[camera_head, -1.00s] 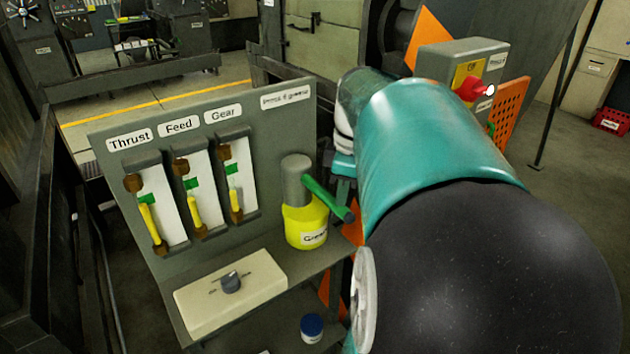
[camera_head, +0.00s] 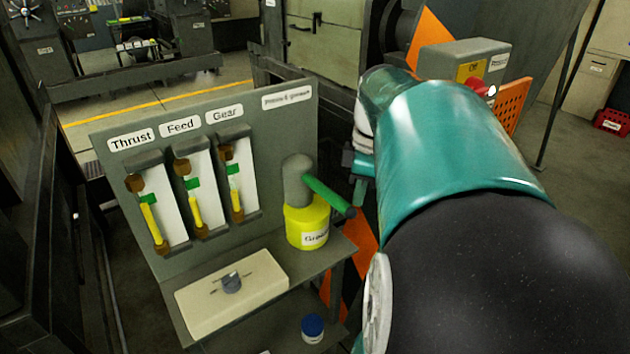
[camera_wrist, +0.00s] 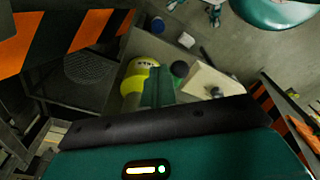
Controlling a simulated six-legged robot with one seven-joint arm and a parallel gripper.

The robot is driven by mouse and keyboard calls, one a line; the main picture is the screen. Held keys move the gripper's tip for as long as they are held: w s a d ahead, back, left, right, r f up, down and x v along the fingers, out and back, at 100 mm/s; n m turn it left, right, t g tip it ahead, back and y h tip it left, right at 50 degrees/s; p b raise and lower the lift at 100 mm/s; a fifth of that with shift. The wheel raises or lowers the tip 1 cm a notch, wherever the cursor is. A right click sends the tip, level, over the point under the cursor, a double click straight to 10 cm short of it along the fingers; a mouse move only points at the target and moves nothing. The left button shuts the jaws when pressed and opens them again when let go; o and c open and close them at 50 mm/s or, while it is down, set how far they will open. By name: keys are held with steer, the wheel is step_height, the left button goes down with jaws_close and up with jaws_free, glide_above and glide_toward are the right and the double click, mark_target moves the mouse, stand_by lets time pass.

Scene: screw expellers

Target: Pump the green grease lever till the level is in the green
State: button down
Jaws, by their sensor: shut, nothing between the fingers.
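The green grease lever (camera_head: 328,195) slants down to the right from the grey pump head (camera_head: 298,182) on the yellow grease pot (camera_head: 304,228). My gripper (camera_head: 360,187) is shut and empty, just right of the lever's end and apart from it in the head view. The Thrust (camera_head: 160,202), Feed (camera_head: 192,195) and Gear (camera_head: 238,178) gauges show yellow columns and green marks. The Gear column's top appears near its mark's lower edge.
A cream box (camera_head: 205,308) with a dark selector knob (camera_head: 232,283) sits on the shelf before the panel (camera_head: 275,130). A blue-lidded jar (camera_head: 312,328) stands lower down. A grey box with a red button (camera_head: 481,87) is behind my arm. Striped guards flank the wrist view.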

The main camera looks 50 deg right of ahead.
step_height(320, 180, up, 14)
steer(key=s, duration=0.1)
steer(key=shift+d+f, duration=0.15)
steer(key=shift+d, duration=0.15)
steer(key=shift+s, duration=0.1)
stand_by(0.7)
steer(key=w+a+f+m+t, duration=0.1)
steer(key=w+a+f, duration=0.3)
steer(key=a, duration=0.5)
steer(key=w+a+f+m+t, duration=0.1)
steer(key=w+a+f+m, duration=0.2)
steer(key=a, duration=0.6)
steer(key=s+a+f+m+t, duration=0.1)
steer(key=a+f+t, duration=0.1)
steer(key=a+f, duration=0.8)
steer(key=a, duration=0.4)
steer(key=shift+s+f+m+t+h, duration=0.25)
steer(key=shift+s+m+t+h, duration=0.05)
steer(key=shift+s, duration=0.05)
steer(key=shift+a, duration=0.1)
